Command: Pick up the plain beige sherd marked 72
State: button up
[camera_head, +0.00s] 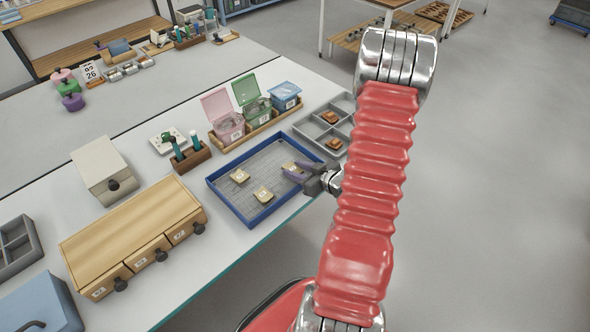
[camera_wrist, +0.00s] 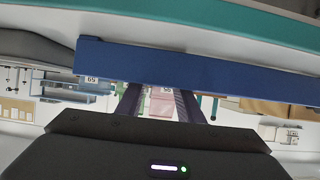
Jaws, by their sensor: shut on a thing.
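A blue-rimmed tray (camera_head: 250,222) at the table's front edge holds beige sherds. One sherd (camera_head: 239,176) lies at its left and another (camera_head: 263,194) near its front middle. A third beige sherd (camera_head: 289,166) is at the tray's right side, between the fingertips of my gripper (camera_head: 291,172). My gripper is shut on this sherd, low over the tray. Its number is too small to read, and the fingers partly cover it. In the wrist view my fingers (camera_wrist: 157,90) run up behind the tray's blue wall, which hides their tips and the sherd.
A grey compartment tray (camera_head: 343,102) with brown sherds lies just behind my gripper. Pink (camera_head: 230,128), green and blue lidded boxes stand behind the blue tray. A wooden drawer unit (camera_head: 135,225) stands at the left. Open floor lies right of the table.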

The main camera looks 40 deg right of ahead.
aim_at(296, 171)
jog(key=shift+r, duration=0.1)
notch_tip(296, 171, up, 10)
dwell(0.7)
